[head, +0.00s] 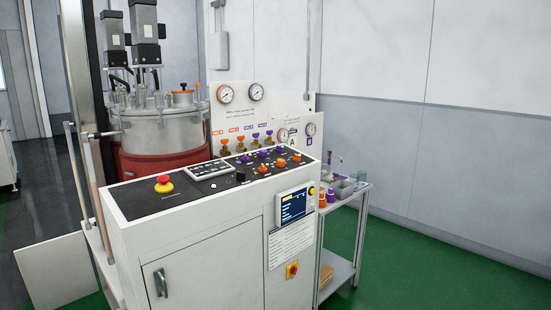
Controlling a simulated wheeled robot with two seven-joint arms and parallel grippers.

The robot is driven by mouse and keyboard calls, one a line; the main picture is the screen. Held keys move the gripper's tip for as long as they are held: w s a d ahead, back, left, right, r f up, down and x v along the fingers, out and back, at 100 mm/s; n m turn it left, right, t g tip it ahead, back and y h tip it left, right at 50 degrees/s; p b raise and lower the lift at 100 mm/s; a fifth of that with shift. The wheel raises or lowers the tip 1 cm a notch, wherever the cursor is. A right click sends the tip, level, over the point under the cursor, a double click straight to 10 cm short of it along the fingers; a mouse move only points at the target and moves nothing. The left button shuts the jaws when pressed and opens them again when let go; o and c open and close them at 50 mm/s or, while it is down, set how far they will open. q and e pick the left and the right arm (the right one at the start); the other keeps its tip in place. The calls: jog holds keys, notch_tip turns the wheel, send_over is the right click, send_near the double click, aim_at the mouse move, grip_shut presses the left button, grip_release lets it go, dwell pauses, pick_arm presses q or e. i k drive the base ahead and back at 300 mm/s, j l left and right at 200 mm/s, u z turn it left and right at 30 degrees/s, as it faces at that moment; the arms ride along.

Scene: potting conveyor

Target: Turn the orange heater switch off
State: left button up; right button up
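Several orange knobs sit on the black sloping top of a white control cabinet, among them a left one (262,168), a middle one (281,162) and a right one (297,158). Their labels are too small to read, so I cannot tell which is the heater switch or how it is set. Neither of my grippers is in view.
A red emergency stop (163,184) on a yellow base, a keypad (209,170) and a black knob (241,176) share the panel. A small screen (293,205) is at its right front. A steel vessel (160,130) stands behind, a cart (345,230) at right. Green floor (430,270) is clear.

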aim_at(263, 169)
jog(key=i+l, duration=0.7)
jog(key=i+l+z, duration=0.1)
jog(key=i+l, duration=0.55)
jog(key=i, duration=0.2)
